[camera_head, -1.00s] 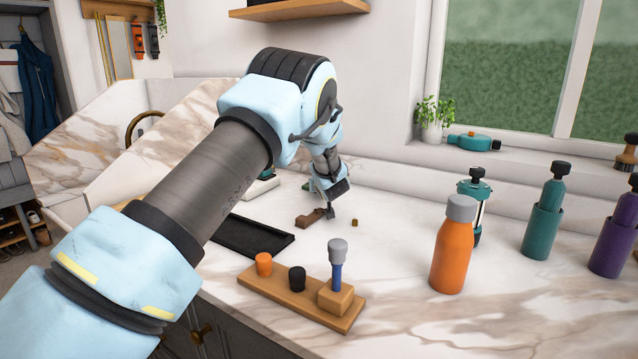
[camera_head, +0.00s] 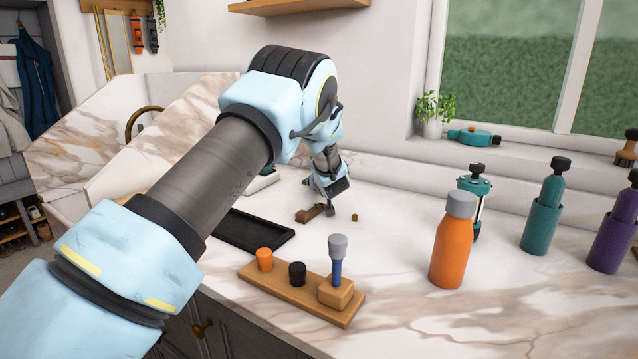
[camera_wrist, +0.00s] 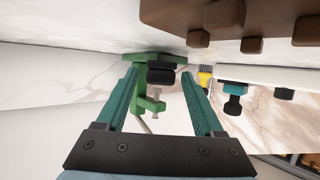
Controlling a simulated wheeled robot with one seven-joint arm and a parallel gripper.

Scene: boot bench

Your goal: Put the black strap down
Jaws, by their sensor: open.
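My gripper (camera_head: 328,205) is low over the marble counter, beside a small brown block (camera_head: 309,214). In the wrist view its two teal fingers (camera_wrist: 158,76) are apart. A black piece (camera_wrist: 160,76) on a green clamp-like fitting shows between or beyond the fingertips; I cannot tell whether it is a strap or whether it touches them. In the head view a black strap-like thing (camera_head: 153,36) hangs on the back wall beside an orange one (camera_head: 137,36). No other black strap can be made out for sure.
A black tray (camera_head: 250,232) and a wooden peg board (camera_head: 290,296) lie nearer on the counter. An orange bottle (camera_head: 452,245) and a teal bottle (camera_head: 543,215) stand to the right. The counter between my gripper and the orange bottle is mostly clear.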

